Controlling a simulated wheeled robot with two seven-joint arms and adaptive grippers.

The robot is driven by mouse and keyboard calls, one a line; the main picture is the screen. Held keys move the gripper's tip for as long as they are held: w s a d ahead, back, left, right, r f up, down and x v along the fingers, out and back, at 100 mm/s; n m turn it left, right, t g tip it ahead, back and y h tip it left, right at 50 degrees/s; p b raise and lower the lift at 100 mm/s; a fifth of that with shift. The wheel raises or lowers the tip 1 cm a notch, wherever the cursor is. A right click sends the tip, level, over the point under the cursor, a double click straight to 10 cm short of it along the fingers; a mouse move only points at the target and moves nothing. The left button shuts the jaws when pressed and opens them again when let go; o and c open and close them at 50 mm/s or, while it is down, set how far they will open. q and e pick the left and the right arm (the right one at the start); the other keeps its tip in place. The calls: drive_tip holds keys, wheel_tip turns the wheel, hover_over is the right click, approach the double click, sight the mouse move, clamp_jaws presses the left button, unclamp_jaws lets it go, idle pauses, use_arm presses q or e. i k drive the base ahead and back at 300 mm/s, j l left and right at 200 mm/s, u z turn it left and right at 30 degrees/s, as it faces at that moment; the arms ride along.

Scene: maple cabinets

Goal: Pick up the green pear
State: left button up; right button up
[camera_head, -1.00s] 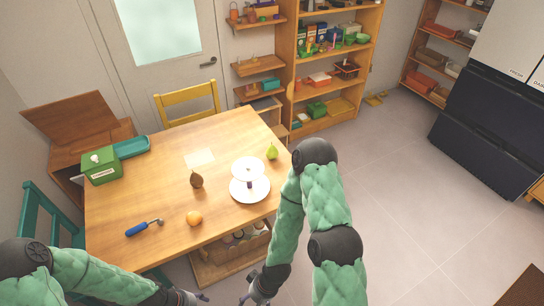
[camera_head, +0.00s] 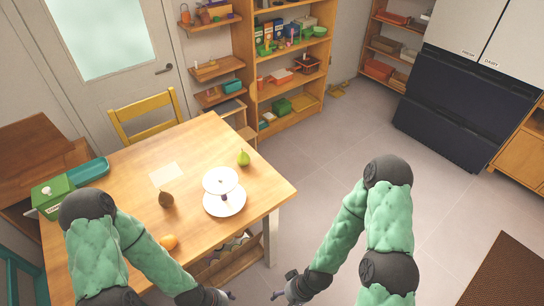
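The green pear (camera_head: 243,158) stands upright near the far right edge of the wooden table (camera_head: 140,188), behind a white two-tier stand (camera_head: 222,196). My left gripper (camera_head: 230,296) is low at the bottom of the picture, in front of the table. My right gripper (camera_head: 274,296) is just to its right, also low and away from the pear. Both grippers are small and dark here, and I cannot tell how far their fingers are apart. Neither touches the pear.
A brown pear (camera_head: 166,199) and an orange (camera_head: 169,242) lie on the table. A green box (camera_head: 52,196) and teal tray (camera_head: 88,172) are at the left. A yellow chair (camera_head: 147,115) stands behind. Floor right of the table is clear.

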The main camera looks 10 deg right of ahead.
sight(243, 159)
drive_tip(key=i+l+z, duration=0.15)
drive_tip(key=l+z, duration=0.35)
drive_tip(key=i+l+z, duration=0.2)
drive_tip(key=z, duration=0.25)
drive_tip(key=i+l+z, duration=0.25)
drive_tip(key=z, duration=0.25)
drive_tip(key=i+l+z, duration=0.15)
drive_tip(key=z, duration=0.3)
drive_tip(key=i+u, duration=0.45)
drive_tip(key=i+l+u, duration=0.15)
drive_tip(key=u, duration=0.25)
drive_tip(key=i+u, duration=0.1)
drive_tip(key=u, duration=0.35)
drive_tip(key=i+u, duration=0.15)
drive_tip(key=u, duration=0.3)
drive_tip(key=l+u, duration=0.1)
drive_tip(key=u, duration=0.35)
drive_tip(key=i+l+u, duration=0.15)
drive_tip(key=u, duration=0.3)
drive_tip(key=i+l+u, duration=0.1)
drive_tip(key=u, duration=0.3)
